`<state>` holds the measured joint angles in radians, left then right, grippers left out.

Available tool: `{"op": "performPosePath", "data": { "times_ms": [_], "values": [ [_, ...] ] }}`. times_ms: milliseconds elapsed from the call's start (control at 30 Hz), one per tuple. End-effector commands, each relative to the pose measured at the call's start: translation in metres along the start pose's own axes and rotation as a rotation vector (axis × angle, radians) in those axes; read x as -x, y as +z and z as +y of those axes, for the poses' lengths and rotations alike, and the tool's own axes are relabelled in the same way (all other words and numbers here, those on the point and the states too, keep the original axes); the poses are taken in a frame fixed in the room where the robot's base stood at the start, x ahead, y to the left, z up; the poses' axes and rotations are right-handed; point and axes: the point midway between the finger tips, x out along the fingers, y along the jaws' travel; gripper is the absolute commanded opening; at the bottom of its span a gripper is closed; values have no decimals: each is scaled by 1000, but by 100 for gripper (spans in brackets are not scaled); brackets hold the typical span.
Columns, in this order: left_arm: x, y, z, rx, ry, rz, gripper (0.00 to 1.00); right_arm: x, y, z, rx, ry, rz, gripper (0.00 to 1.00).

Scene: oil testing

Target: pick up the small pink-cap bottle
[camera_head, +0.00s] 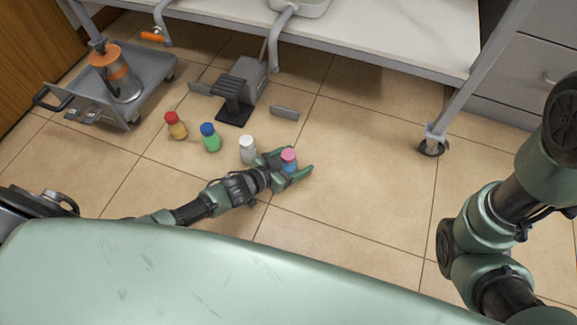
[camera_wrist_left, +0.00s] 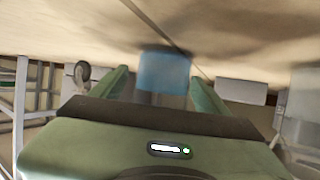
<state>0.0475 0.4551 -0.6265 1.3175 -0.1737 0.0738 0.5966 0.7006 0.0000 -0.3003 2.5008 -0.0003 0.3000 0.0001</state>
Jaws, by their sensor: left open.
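The small pink-cap bottle (camera_head: 288,160) stands upright on the tiled floor, with a blue body under the pink cap. My left gripper (camera_head: 291,167) is low at the floor and open, with its two green fingers on either side of the bottle. In the left wrist view the bottle's blue body (camera_wrist_left: 163,72) shows between the fingers of my left gripper (camera_wrist_left: 163,88); I cannot tell whether they touch it. The pink cap is not seen there. My right arm is at the right of the head view, and its gripper is out of view.
A white bottle (camera_head: 247,149) stands close beside my left gripper. The floor to the right is clear.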

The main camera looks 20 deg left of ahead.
Motion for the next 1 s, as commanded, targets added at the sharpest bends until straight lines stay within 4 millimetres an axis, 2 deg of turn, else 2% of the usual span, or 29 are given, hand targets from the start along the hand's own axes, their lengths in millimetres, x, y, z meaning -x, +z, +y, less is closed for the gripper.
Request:
{"op": "performPosePath", "data": {
  "times_ms": [200, 400, 467, 500, 767, 1000],
  "values": [
    [0, 0, 0, 0, 0, -1, 76, 0, 0, 0, 0, 0, 0, 0],
    [0, 0, 0, 0, 0, -1, 20, 0, 0, 0, 0, -1, 0, 0],
    [0, 0, 0, 0, 0, -1, 3, 0, 0, 0, 0, -1, 0, 0],
    [0, -1, 0, 0, 0, 0, 0, 0, 0, 0, 0, 0, 0, 0],
    [1, -2, 0, 0, 0, 0, 0, -2, 1, 0, 0, 0, 0, 0],
    [8, -21, 0, -1, 0, 0, 0, -17, 6, 4, 0, 0, -1, 0]
  ]
}}
